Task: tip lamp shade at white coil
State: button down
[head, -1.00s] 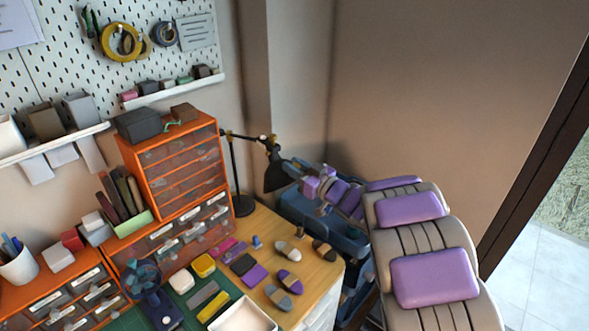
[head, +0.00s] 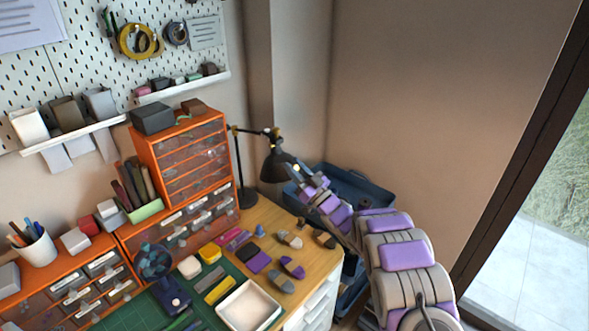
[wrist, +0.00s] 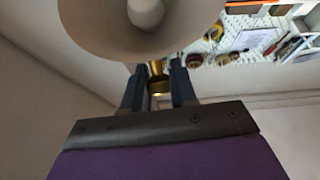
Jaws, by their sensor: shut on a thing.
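The black desk lamp's shade (head: 274,165) hangs from its jointed arm right of the orange drawers, its mouth tilted down and to the right. The wrist view shows the pale inside of the shade (wrist: 95,22) with a white bulb (wrist: 146,12) at the top. My gripper (head: 298,172) is at the shade's right lower side in the head view. In the wrist view my gripper (wrist: 158,72) is shut on a small brass-coloured part (wrist: 159,85) beside the shade's rim. I cannot make out a white coil for certain.
The lamp base (head: 247,198) stands on the wooden desk beside the orange drawer unit (head: 188,160). A yellow coil (head: 127,47) and a dark coil (head: 175,33) hang on the pegboard. Blue bins (head: 350,185) stand behind my arm. Shoe-like pieces and a white tray (head: 248,306) occupy the desk.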

jog(key=shift+w+f+t+y, duration=0.2)
jog(key=shift+f+t+y, duration=0.1)
jog(key=shift+f, duration=0.4)
jog(key=c, duration=1)
grip_release()
jog(key=shift+d+r, duration=0.1)
jog(key=shift+r, duration=0.05)
jog(key=shift+o, duration=0.2)
jog(key=p+v, duration=0.2)
jog(key=v, duration=1.5)
jog(key=shift+f+p, duration=0.3)
jog(key=shift+f, duration=0.1)
jog(key=shift+w+d, duration=0.1)
